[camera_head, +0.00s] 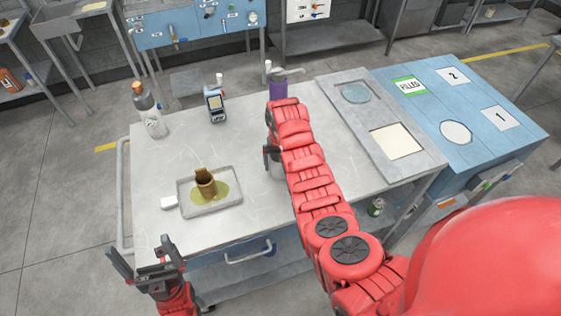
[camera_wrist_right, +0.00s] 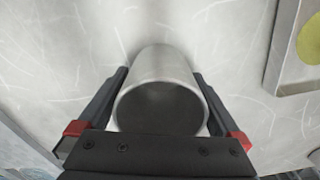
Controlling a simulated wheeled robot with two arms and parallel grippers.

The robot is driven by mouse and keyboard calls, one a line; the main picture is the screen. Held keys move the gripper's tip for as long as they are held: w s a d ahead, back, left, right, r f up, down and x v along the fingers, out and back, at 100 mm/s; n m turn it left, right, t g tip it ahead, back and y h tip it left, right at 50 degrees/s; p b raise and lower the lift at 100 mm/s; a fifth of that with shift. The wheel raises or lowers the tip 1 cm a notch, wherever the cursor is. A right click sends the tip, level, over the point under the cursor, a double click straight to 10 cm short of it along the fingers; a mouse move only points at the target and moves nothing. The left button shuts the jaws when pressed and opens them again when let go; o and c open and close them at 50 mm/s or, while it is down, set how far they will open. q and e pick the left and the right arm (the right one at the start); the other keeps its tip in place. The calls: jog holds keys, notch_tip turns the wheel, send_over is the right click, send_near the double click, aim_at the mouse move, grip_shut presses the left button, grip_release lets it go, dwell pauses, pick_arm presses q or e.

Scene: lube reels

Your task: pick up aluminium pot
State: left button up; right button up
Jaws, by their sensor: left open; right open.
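The aluminium pot (camera_wrist_right: 160,95) is a plain grey metal cylinder with its dark open mouth towards the right wrist camera. My right gripper (camera_wrist_right: 160,75) is open, with one finger on each side of the pot. Whether the fingers touch its wall cannot be told. In the head view, only a small part of the pot (camera_head: 275,170) shows; my right arm and gripper (camera_head: 269,156) hide the rest. My left gripper (camera_head: 141,256) is open and empty at the table's front left corner.
A metal tray (camera_head: 232,202) with a brown cup in yellow-green liquid lies left of the right gripper. A bottle (camera_head: 152,115), a handheld device (camera_head: 215,106) and a purple can (camera_head: 278,91) stand further back. A grey panel (camera_head: 362,122) lies at right.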

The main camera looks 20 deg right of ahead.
jog(key=shift+f, duration=0.15)
jog(key=c, duration=1.2)
jog(key=shift+o, duration=0.2)
